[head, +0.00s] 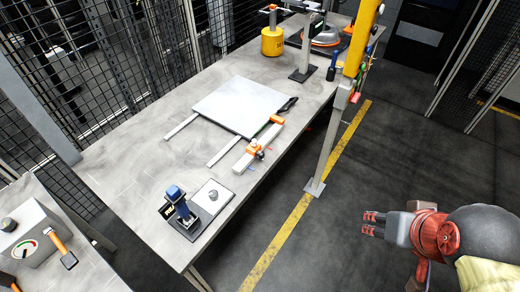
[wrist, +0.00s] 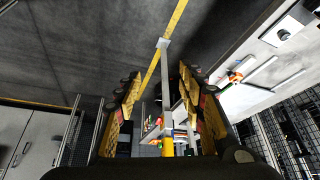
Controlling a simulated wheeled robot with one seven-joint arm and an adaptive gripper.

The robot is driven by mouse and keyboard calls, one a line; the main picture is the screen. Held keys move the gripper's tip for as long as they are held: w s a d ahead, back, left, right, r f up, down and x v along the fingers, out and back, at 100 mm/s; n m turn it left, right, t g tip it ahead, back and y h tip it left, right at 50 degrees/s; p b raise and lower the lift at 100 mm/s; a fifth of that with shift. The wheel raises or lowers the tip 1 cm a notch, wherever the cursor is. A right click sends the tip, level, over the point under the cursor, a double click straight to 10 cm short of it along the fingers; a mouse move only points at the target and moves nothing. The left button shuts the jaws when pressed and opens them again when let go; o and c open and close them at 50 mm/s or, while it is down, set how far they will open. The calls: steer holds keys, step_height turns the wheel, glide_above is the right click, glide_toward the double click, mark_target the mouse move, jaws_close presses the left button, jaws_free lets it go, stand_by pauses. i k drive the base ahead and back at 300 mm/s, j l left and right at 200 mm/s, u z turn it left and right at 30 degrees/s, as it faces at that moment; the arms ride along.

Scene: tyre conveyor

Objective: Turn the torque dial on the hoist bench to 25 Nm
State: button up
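My gripper (head: 370,224) is over the dark floor at the right in the head view, well apart from the bench and pointing left. In the wrist view its two fingers (wrist: 165,85) stand apart with nothing between them. The long grey hoist bench (head: 120,160) fills the middle of the head view. A light plate with a small round knob (head: 213,195) lies at its near end, beside a blue-topped device (head: 176,200). The knob may be the torque dial; its markings are too small to read. The knob also shows at the upper right in the wrist view (wrist: 284,34).
A yellow hoist post (head: 360,40) stands at the bench's right edge on a grey leg. A pale board (head: 240,104) and an orange-ended clamp (head: 256,150) lie mid-bench. A grey gauge box (head: 38,238) and hammer (head: 62,250) sit on another bench, lower left.

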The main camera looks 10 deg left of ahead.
mark_target(213, 196)
steer(key=u, duration=1.7)
